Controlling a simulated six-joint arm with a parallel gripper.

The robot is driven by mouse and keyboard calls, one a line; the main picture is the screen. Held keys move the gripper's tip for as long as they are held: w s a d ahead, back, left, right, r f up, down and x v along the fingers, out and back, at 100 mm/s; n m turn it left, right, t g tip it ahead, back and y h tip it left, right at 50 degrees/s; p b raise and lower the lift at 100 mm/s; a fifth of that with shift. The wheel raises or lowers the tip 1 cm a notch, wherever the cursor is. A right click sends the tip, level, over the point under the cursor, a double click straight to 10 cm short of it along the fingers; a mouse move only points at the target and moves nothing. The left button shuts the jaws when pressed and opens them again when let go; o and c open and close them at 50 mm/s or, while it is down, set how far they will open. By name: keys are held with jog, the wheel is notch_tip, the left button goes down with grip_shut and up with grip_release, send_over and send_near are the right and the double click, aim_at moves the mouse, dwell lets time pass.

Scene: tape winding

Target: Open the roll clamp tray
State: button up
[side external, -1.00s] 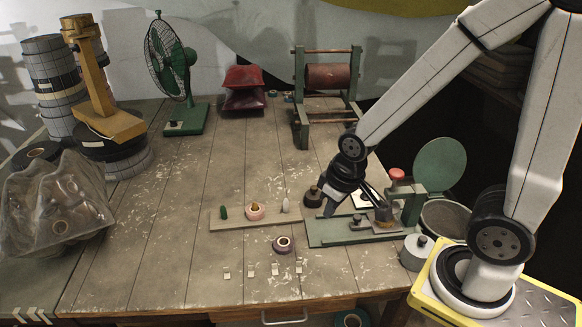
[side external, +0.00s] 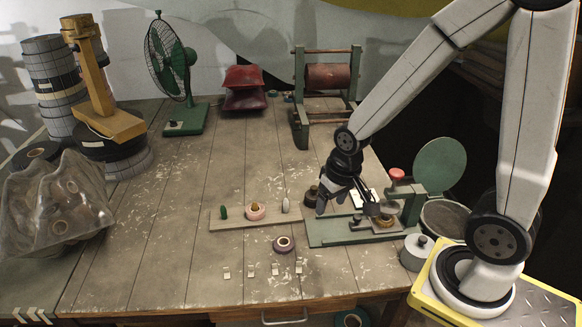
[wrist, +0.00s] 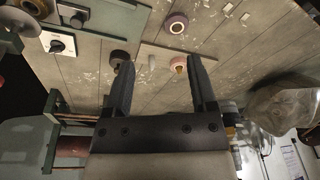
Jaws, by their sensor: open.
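No part is plainly marked as the roll clamp tray. The likeliest thing is the green clamp fixture (side external: 324,236), with a flat base, an upright post, a red knob (side external: 396,174) and a metal part at its right end. Part of this green fixture also shows at upper left in the wrist view (wrist: 125,15). My gripper (side external: 344,207) is open and empty, pointing down over or just behind the fixture's left part; contact cannot be told. In the wrist view its two fingers (wrist: 160,68) are wide apart with nothing between them.
A wooden strip (side external: 236,220) holds a green peg, a pink roll and a white peg. A dark roll (side external: 311,197) stands close left of my gripper. A purple tape roll (side external: 284,244) lies in front. A grey weight (side external: 417,251) stands right. The table's left middle is clear.

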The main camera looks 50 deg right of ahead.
jog(key=w+d+f+m+g, duration=0.1)
jog(key=w+d+f+m, duration=0.1)
jog(key=d+f+m, duration=0.45)
jog(key=m+g, duration=0.1)
jog(key=m, duration=0.8)
send_over(357, 217)
notch_tip(357, 217, down, 4)
jog(key=shift+d+r+n, duration=0.15)
jog(key=shift+n, duration=0.1)
jog(key=shift+f, duration=3.85)
grip_shut()
